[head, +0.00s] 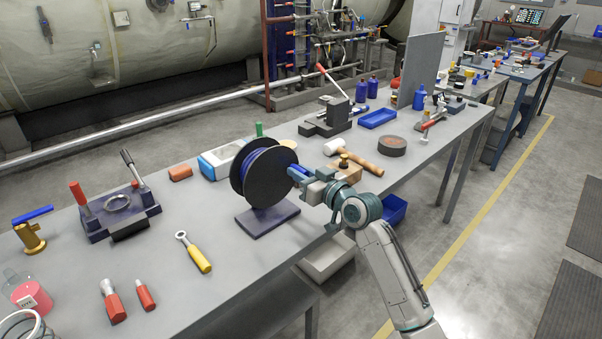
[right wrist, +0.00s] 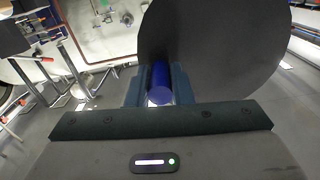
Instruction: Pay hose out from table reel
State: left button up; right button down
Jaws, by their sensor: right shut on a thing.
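The table reel (head: 268,180) stands on a dark base plate on the grey bench, with two round black side discs and blue hose (head: 262,146) wound between them. My right gripper (head: 300,173) is at the right edge of the near disc, shut on a blue cylinder. In the right wrist view the blue cylinder (right wrist: 159,85) sits between the fingers, its round end toward the camera, and the reel's black disc (right wrist: 215,45) rises close by. I cannot tell whether the cylinder is a crank handle or the hose end. My left gripper is not in view.
A yellow-handled ring tool (head: 197,257) lies left of the reel. A blue-and-white box (head: 220,157) is behind it. A mallet (head: 357,154) and a dark round disc (head: 392,146) lie to the right.

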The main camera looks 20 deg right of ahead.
aim_at(279, 155)
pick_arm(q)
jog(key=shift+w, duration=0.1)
